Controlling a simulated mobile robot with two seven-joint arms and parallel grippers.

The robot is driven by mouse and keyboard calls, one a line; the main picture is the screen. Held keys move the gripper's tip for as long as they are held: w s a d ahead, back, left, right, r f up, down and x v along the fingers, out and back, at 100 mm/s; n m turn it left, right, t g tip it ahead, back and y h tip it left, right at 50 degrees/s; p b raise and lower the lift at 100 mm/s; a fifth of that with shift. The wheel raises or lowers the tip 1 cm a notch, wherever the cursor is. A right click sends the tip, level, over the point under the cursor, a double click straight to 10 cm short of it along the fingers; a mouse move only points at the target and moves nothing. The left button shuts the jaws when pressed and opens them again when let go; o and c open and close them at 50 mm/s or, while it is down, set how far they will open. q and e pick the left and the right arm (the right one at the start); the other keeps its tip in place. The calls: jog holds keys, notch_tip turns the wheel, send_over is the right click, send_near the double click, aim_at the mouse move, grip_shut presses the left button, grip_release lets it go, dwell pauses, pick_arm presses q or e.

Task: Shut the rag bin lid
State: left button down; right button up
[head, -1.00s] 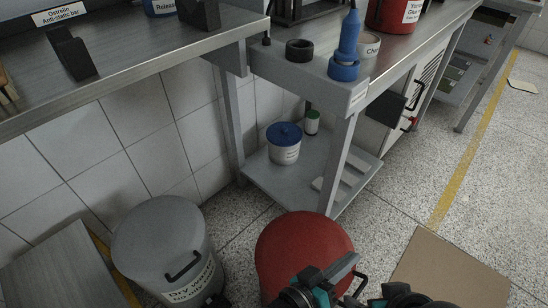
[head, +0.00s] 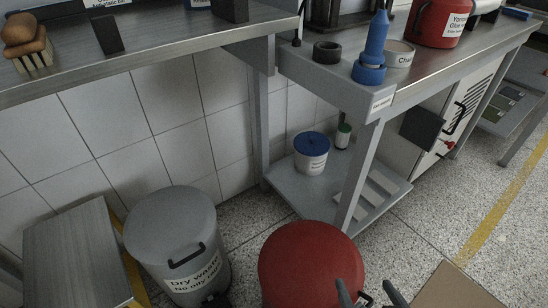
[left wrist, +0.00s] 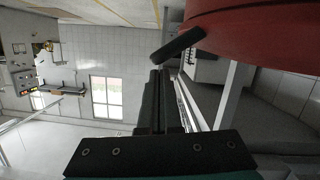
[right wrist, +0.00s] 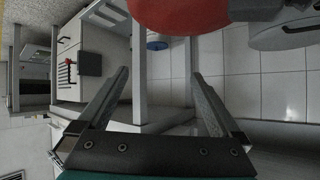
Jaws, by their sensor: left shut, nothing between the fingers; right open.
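The round red lid of the rag bin (head: 311,262) shows at the bottom middle of the head view. Its underside and the bin body are hidden, so I cannot tell how far it is shut. My right gripper (head: 368,292) is open and empty at the lid's right front edge. In the right wrist view, the red lid (right wrist: 178,12) is ahead of the open fingers. My left gripper (left wrist: 160,82) is shut and empty. In the left wrist view, a dark handle (left wrist: 178,42) juts out beside the red surface (left wrist: 260,30), just beyond the fingertips.
A grey dry-waste bin (head: 170,225) with a black handle stands left of the red lid. A steel workbench (head: 180,40) and a lower shelf (head: 325,190) with a blue-lidded tub (head: 311,150) stand behind. A brown floor mat (head: 460,288) lies at right.

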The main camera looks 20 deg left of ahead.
pick_arm(q)
jog(key=shift+s+d+f, duration=0.1)
jog(key=shift+f, duration=0.5)
pick_arm(e)
jog(key=shift+w+a+r+t+y, duration=0.1)
jog(key=shift+a+r+t+y, duration=0.2)
jog(key=shift+a+t, duration=0.15)
pick_arm(q)
jog(key=shift+s+f, duration=0.1)
jog(key=shift+f, duration=0.15)
pick_arm(e)
jog(key=shift+d+f, duration=0.1)
